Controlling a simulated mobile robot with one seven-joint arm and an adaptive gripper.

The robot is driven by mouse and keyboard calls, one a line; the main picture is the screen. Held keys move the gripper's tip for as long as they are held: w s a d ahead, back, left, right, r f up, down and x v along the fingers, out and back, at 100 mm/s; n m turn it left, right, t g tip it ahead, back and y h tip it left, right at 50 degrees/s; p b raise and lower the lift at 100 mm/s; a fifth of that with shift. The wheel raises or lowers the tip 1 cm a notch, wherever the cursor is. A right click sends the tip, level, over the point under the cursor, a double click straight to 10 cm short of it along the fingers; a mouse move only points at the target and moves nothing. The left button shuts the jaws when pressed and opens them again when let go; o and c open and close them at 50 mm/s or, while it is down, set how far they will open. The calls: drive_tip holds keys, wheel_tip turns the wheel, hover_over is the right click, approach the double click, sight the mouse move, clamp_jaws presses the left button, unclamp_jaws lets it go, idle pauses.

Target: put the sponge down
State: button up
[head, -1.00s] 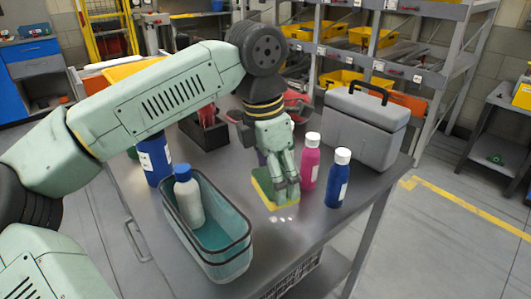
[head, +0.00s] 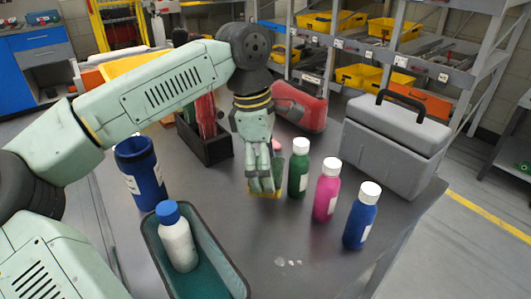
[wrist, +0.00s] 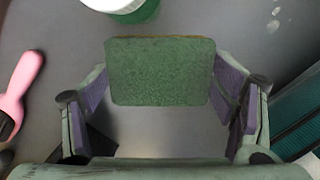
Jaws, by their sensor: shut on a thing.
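The sponge (head: 278,166), green with a yellow side, is held by my gripper (head: 264,188) over the middle of the grey table. In the wrist view the sponge (wrist: 160,72) shows its green face between the two fingers (wrist: 164,98), which press on its left and right sides. In the head view the fingers cover much of it. I cannot tell whether its lower edge touches the table. A bottle with green contents and a white cap (head: 300,167) stands close to its right.
Pink (head: 327,190) and blue (head: 361,215) bottles stand further right, before a grey toolbox (head: 395,140). A teal basket (head: 225,255) holding a white bottle (head: 177,236) is at front left. A pink-handled item (wrist: 22,88) lies left in the wrist view. Front-middle table, with white spots (head: 288,262), is clear.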

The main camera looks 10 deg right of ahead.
drive_tip(key=w, duration=0.2)
drive_tip(key=w+d+p, duration=0.1)
drive_tip(key=w, duration=0.2)
drive_tip(key=w+p, duration=0.1)
drive_tip(key=w, duration=0.2)
drive_tip(key=shift+d+f, duration=0.3)
drive_tip(key=shift+d, duration=0.1)
drive_tip(key=shift+w+f+p, duration=0.15)
drive_tip(key=shift+f+p, duration=0.15)
drive_tip(key=shift+f, duration=0.05)
wheel_tip(320, 180, down, 2)
drive_tip(key=shift+f+p, duration=0.25)
drive_tip(key=shift+p, duration=0.2)
drive_tip(key=shift+f, duration=0.35)
drive_tip(key=shift+f+b, duration=0.15)
drive_tip(key=shift+b, duration=0.15)
drive_tip(key=o, duration=1.1)
